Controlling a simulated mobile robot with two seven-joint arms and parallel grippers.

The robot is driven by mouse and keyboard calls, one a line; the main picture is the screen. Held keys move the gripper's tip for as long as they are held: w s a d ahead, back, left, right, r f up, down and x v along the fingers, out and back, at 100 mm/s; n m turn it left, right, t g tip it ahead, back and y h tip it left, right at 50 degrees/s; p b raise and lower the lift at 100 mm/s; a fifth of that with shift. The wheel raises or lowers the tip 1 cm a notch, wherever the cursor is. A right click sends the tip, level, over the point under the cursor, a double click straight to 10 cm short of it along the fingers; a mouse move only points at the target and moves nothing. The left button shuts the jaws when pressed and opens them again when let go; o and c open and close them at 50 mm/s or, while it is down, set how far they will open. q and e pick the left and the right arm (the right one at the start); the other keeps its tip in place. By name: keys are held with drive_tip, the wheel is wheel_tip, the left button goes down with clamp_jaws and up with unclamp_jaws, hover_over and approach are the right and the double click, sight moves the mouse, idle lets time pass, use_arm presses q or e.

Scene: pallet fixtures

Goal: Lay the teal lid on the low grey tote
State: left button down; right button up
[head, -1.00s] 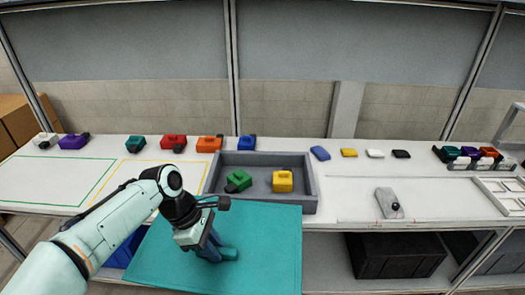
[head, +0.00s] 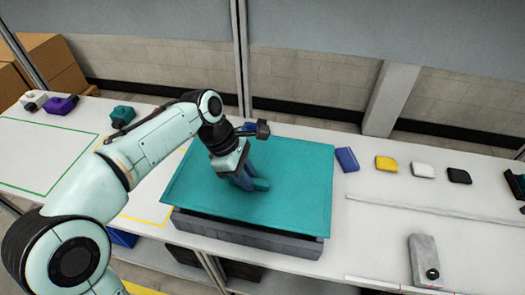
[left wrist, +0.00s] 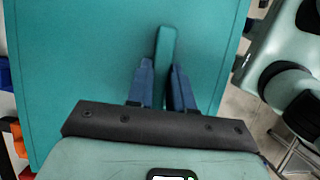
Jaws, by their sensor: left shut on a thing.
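The teal lid (head: 285,165) is a flat square panel with a raised bar handle (head: 262,184) in its middle. My left gripper (head: 245,180) is shut on that handle; the left wrist view also shows its blue fingers (left wrist: 161,88) on either side of the handle (left wrist: 165,50). The lid is over the low grey tote (head: 250,235) and hides its inside. Only the tote's front wall and part of its rim show below the lid's front edge. A dark gap shows between lid and tote there, and I cannot tell whether they touch elsewhere. My right gripper is out of view.
A blue block (head: 346,160), a yellow block (head: 386,163), a white block (head: 423,170) and a black block (head: 459,176) lie right of the lid. A grey fixture (head: 424,262) stands at the front right. A teal block (head: 122,116) and a purple block (head: 61,104) are at left.

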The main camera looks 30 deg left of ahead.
use_arm(q)
drive_tip(key=shift+w, duration=0.3)
drive_tip(key=shift+s+f+b, duration=0.35)
drive_tip(key=shift+f+b, duration=0.2)
drive_tip(key=shift+b, duration=0.15)
wheel_tip(320, 180, down, 3)
drive_tip(key=b, duration=0.3)
drive_tip(key=shift+w+f+b, duration=0.1)
drive_tip(key=shift+f+b, duration=0.05)
drive_tip(key=shift+b, duration=0.15)
drive_tip(key=shift+f+b, duration=0.3)
drive_tip(key=shift+f, duration=0.55)
drive_tip(key=shift+p, duration=0.7)
drive_tip(key=shift+f+b, duration=0.3)
drive_tip(key=shift+f, duration=0.45)
idle(0.4)
drive_tip(key=c, duration=0.9)
unclamp_jaws()
